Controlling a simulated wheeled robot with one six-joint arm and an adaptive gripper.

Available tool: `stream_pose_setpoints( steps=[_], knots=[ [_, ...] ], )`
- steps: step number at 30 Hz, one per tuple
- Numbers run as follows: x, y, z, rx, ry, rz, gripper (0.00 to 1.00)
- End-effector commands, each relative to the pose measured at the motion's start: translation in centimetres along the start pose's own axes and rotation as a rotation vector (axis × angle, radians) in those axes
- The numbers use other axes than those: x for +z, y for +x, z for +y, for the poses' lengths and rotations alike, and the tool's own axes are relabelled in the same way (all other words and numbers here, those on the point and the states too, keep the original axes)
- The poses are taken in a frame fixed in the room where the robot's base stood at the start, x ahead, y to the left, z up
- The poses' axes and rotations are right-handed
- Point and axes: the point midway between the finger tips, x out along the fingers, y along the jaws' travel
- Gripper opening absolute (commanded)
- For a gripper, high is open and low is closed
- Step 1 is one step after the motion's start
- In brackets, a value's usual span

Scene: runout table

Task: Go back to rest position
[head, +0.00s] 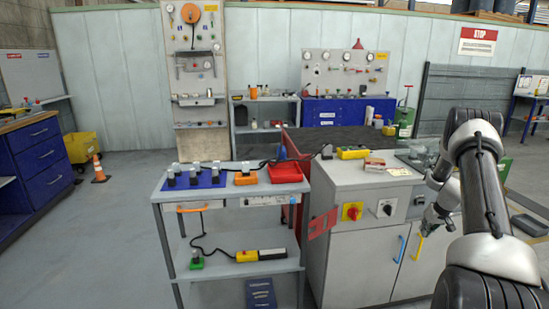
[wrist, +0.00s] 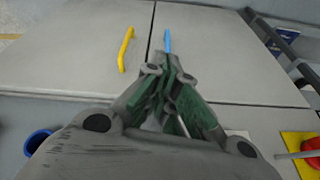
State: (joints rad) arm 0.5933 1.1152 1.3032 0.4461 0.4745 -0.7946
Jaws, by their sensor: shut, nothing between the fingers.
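My gripper (head: 430,221) is in front of the grey cabinet (head: 352,257) at the right of the head view, close to its door handles. In the wrist view my gripper (wrist: 167,62) has its green-sided fingers drawn together, with nothing held between them. The fingertips point at the cabinet doors (wrist: 85,30), near the blue handle (wrist: 167,40). The yellow handle (wrist: 126,49) stands off to the left there. I cannot tell whether the fingertips touch the blue handle. My arm comes in from the right edge of the head view.
The cabinet front carries a red knob on a yellow plate (head: 352,211) and a black switch (head: 386,208). A cart (head: 220,203) with blue and red trays stands left of the cabinet.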

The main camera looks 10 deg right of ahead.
Motion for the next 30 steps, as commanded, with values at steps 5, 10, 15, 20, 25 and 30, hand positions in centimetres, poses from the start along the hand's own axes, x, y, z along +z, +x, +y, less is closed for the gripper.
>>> stream_pose_setpoints(
  steps=[5,10,15,20,25,30],
  knots=[
    [6.7,0.5,-2.6,-0.066,0.138,-0.170,0.00],
    [10.4,-5.5,-6.1,-0.089,0.236,-0.309,0.00],
    [11.6,-13.2,-10.1,-0.080,0.265,-0.386,0.00],
    [13.1,-22.4,-14.8,-0.050,0.259,-0.431,0.00],
    [16.2,-31.8,-19.7,-0.006,0.219,-0.437,0.00],
    [20.4,-39.4,-23.5,0.033,0.155,-0.401,0.00]
  ],
)
